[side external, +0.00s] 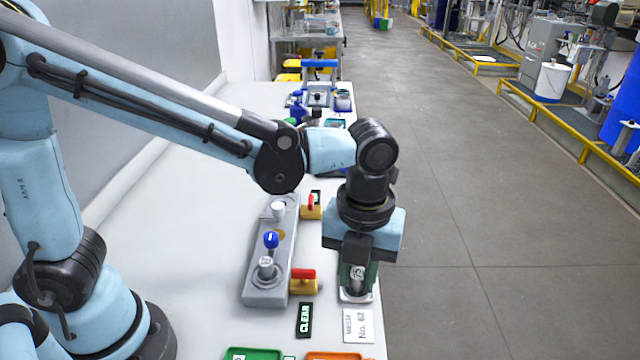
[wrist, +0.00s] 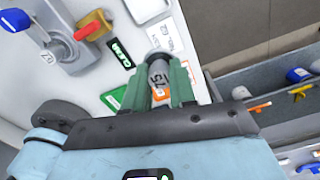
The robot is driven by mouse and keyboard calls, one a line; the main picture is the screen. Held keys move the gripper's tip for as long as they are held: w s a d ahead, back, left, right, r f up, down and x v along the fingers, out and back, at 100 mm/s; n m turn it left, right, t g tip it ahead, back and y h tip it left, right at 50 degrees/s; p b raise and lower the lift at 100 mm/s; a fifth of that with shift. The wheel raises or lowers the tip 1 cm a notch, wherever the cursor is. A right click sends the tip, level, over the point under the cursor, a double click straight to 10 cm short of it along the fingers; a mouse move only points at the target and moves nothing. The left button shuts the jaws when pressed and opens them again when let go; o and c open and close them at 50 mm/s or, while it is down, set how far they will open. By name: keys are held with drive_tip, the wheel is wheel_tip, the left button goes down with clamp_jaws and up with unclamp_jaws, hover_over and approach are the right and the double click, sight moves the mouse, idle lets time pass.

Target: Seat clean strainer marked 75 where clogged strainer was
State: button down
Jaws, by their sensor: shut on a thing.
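The strainer marked 75 (side external: 357,274) is a grey cylinder between the green fingers of my gripper (side external: 358,280). The block carries a blue-knobbed part (side external: 271,240) and a round metal fitting (side external: 266,266). I cannot identify the clogged strainer.
A red-handled yellow valve (side external: 303,282) stands between block and gripper; another (side external: 312,206) is farther back. A CLEAR sign (side external: 305,319) and a mesh number card (side external: 358,326) lie in front. Green (side external: 253,353) and orange (side external: 335,355) trays are at the front. The bench left of the block is clear.

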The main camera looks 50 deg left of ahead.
drive_tip(key=w+a+n, duration=0.2)
drive_tip(key=w+a, duration=0.1)
drive_tip(key=a, duration=0.7)
drive_tip(key=w+a+n, duration=0.2)
drive_tip(key=w+a, duration=0.1)
drive_tip(key=a, duration=0.7)
drive_tip(key=w+a+n, duration=0.2)
drive_tip(key=w+a, duration=0.1)
drive_tip(key=a, duration=0.7)
drive_tip(key=shift+f, duration=2.55)
drive_tip(key=shift+f, duration=0.4)
drive_tip(key=c, duration=0.8)
unclamp_jaws()
drive_tip(key=shift+c, duration=0.2)
drive_tip(key=shift+o, duration=0.3)
